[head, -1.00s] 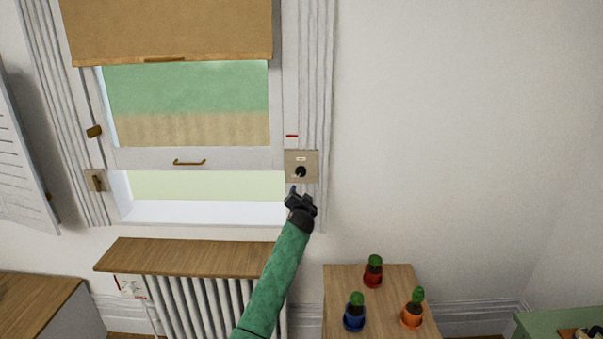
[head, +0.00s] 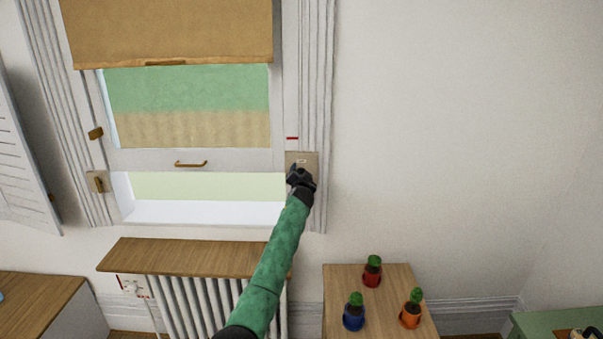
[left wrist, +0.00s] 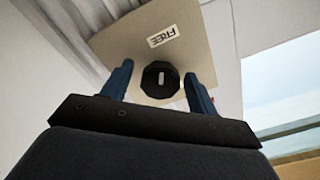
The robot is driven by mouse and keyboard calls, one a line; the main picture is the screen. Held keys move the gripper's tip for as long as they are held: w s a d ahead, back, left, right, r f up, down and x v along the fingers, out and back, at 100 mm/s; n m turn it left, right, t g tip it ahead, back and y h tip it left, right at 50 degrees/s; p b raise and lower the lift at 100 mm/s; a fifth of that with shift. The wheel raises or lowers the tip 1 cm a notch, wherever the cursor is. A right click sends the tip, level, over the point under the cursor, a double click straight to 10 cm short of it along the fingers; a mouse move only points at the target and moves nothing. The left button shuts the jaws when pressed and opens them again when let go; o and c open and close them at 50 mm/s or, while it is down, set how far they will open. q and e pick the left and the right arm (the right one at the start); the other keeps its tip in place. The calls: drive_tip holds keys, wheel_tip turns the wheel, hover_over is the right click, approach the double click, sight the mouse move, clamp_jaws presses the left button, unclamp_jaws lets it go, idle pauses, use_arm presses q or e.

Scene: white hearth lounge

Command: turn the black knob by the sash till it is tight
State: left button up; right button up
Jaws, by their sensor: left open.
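The black knob (left wrist: 160,79) sits on a beige plate (left wrist: 194,38) in the left wrist view, with a short white mark on its face. The plate carries a label reading "FREE", upside down in that view. In the head view the plate (head: 309,158) is on the frame right of the sash (head: 235,159), and my gripper hides the knob. My left gripper (left wrist: 160,85) is open, its two blue fingers on either side of the knob. I cannot tell whether they touch it. It also shows in the head view (head: 298,172). My right gripper is not in view.
The sash is partly raised, with a blind (head: 170,30) above. A wooden shelf (head: 180,256) over a radiator lies below the window. Several potted cacti stand on a wooden cabinet (head: 335,278) at lower right. The wall to the right is clear.

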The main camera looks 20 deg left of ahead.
use_arm(q)
drive_tip(key=shift+w, duration=0.15)
drive_tip(key=shift+c, duration=0.2)
drive_tip(key=c, duration=0.9)
drive_tip(key=shift+c, duration=0.2)
